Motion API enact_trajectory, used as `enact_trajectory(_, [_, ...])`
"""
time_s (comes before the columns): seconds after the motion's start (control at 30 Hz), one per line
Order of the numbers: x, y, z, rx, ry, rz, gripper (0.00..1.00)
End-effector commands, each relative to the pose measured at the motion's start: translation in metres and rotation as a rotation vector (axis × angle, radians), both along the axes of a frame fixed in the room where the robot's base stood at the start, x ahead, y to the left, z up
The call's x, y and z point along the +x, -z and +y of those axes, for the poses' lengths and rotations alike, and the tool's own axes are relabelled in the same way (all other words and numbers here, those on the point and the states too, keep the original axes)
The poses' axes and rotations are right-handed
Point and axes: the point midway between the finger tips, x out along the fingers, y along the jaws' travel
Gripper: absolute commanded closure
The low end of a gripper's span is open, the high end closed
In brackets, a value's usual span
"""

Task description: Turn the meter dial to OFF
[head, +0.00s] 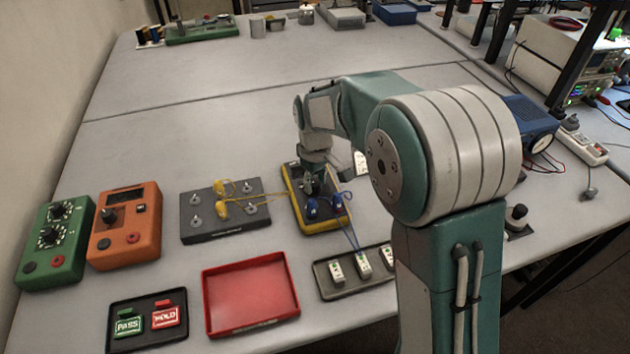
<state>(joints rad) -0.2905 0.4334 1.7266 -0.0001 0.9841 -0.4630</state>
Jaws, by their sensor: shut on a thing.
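The meter (328,224), a dark device with a yellow edge, lies flat in the middle of the table. Blue plugs (312,208) sit at its lower part, and blue leads run from them down to the right. My gripper (312,186) points down onto the middle of the meter's face, where the dial would be. It is shut, seemingly on the dial. The dial, its pointer and its markings are hidden behind the gripper, so its setting cannot be read.
A grey terminal block (220,222) with yellow leads stands left of the meter. Orange (125,235) and green (52,240) boxes with knobs are farther left. A red tray (250,295), a PASS/HOLD tray (148,335) and a tag tray (350,290) lie in front.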

Motion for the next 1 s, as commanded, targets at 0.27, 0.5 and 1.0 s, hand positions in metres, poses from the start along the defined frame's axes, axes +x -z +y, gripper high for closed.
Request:
enact_trajectory(0.27, [0.002, -0.001, 0.001, 0.003, 0.000, -0.009, 0.21])
enact_trajectory(0.5, [0.001, -0.002, 0.000, 0.003, 0.001, -0.006, 0.21])
enact_trajectory(1.0, [0.003, -0.085, 0.002, 0.002, 0.000, -0.009, 0.21])
